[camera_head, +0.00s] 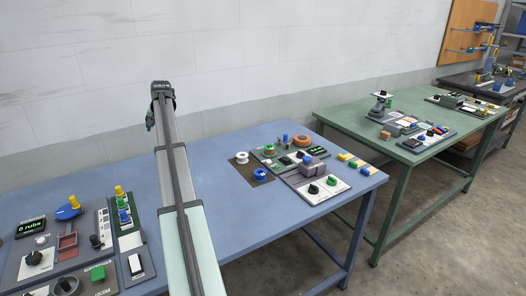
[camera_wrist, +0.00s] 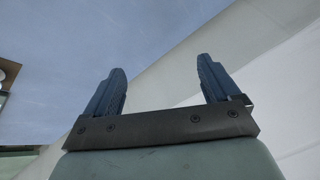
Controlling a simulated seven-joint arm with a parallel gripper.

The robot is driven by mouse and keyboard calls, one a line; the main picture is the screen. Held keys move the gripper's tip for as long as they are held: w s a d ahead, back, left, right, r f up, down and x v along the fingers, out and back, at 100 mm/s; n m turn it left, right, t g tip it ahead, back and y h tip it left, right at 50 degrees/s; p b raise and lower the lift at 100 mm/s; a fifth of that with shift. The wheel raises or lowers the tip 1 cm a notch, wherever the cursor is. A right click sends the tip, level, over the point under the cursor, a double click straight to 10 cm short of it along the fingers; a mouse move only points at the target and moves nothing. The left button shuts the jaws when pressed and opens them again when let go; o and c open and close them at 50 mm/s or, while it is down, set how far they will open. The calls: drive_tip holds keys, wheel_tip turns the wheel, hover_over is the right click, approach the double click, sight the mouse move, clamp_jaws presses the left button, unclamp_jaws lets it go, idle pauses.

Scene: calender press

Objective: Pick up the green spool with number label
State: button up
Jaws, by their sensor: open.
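A small spool-like piece with green and orange on it (camera_head: 268,150) sits on the blue table, behind the blue spool (camera_head: 260,175); it is too small to show any number label. A white spool (camera_head: 242,158) stands to its left, and an orange ring-shaped spool (camera_head: 302,141) to its right. My gripper (camera_wrist: 165,75) is open and empty in the wrist view, its two blue fingers apart. In the head view my arm rises left of the spools, its far end high above the table and well away from them. No spool shows clearly in the wrist view.
The blue table (camera_head: 215,190) has a clear middle. A control panel (camera_head: 60,250) fills its left end. A grey-and-white panel with knobs (camera_head: 325,190) and yellow and blue blocks (camera_head: 355,163) lie right of the spools. A green table (camera_head: 350,118) stands beyond.

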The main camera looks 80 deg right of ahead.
drive_tip(key=s+d+m+g, duration=0.1)
drive_tip(key=s+d, duration=0.2)
drive_tip(key=s, duration=0.4)
drive_tip(key=s+d+m+g+h, duration=0.1)
drive_tip(key=s+d, duration=0.3)
drive_tip(key=s, duration=0.4)
drive_tip(key=s+d+m+g, duration=0.1)
drive_tip(key=s+d+m, duration=0.15)
drive_tip(key=s, duration=0.45)
drive_tip(key=m+g, duration=0.2)
drive_tip(key=g, duration=0.1)
approach(269, 147)
drive_tip(key=x, duration=0.3)
drive_tip(key=s+x, duration=0.1)
drive_tip(key=shift+a+f, duration=0.15)
drive_tip(key=shift+a, duration=0.1)
drive_tip(key=shift+w+x, duration=0.2)
drive_tip(key=shift+x, duration=1.1)
drive_tip(key=shift+w+x, duration=0.25)
drive_tip(key=shift+x, duration=1.1)
drive_tip(key=shift+d, duration=0.2)
drive_tip(key=shift+c, duration=0.4)
drive_tip(key=c, duration=1)
drive_tip(key=shift+c, duration=0.2)
